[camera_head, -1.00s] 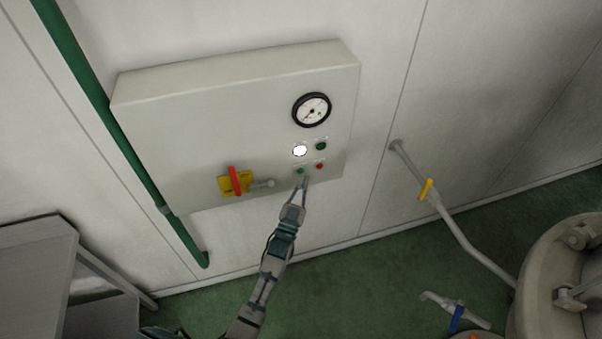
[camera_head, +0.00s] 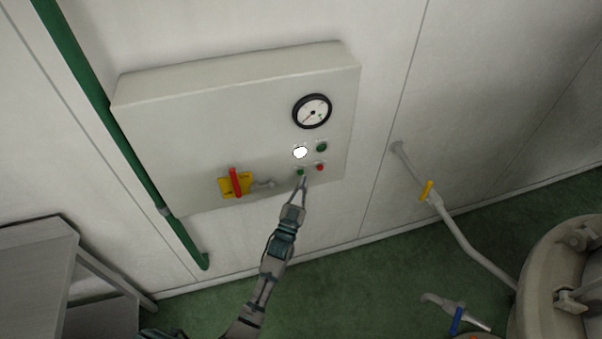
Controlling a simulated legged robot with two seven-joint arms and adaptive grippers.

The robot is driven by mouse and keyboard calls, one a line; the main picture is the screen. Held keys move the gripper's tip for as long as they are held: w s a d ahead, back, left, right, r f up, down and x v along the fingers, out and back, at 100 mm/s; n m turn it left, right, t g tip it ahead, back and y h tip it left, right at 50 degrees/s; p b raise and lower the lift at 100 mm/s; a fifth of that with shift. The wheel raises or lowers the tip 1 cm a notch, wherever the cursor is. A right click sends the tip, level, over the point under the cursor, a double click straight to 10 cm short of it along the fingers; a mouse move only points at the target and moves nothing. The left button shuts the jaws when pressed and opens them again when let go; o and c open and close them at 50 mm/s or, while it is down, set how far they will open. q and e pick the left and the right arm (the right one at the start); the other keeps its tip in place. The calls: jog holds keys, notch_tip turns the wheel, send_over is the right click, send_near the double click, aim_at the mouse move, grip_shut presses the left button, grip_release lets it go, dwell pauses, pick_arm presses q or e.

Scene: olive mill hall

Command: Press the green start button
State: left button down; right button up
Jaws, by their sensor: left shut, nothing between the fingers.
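A light grey control box (camera_head: 230,120) is mounted on the wall. On its front, low and right of the middle, is a small green button (camera_head: 300,172). A red button (camera_head: 320,167) sits just right of it. A white lit lamp (camera_head: 300,152) and a larger dark green round fitting (camera_head: 321,147) are above them. My left gripper (camera_head: 303,181) is shut and empty, its fingertips at the lower edge of the green button. I cannot tell whether they touch it. My right gripper is out of view.
A red handle on a yellow plate (camera_head: 236,183) and a black-rimmed gauge (camera_head: 312,111) are on the box. A green pipe (camera_head: 95,90) runs at left. A pipe with a yellow lever (camera_head: 427,190) and a round vessel (camera_head: 540,270) stand at right.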

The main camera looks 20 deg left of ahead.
pick_arm(q)
jog(key=shift+w, duration=0.1)
dwell(0.5)
jog(key=shift+w+a, duration=0.2)
jog(key=shift+a, duration=0.05)
jog(key=shift+r, duration=0.1)
jog(key=shift+w+a, duration=0.2)
jog(key=shift+w, duration=0.1)
dwell(0.6)
jog(key=shift+s+d, duration=0.1)
jog(key=shift+s+d+p, duration=0.35)
jog(key=shift+s, duration=0.25)
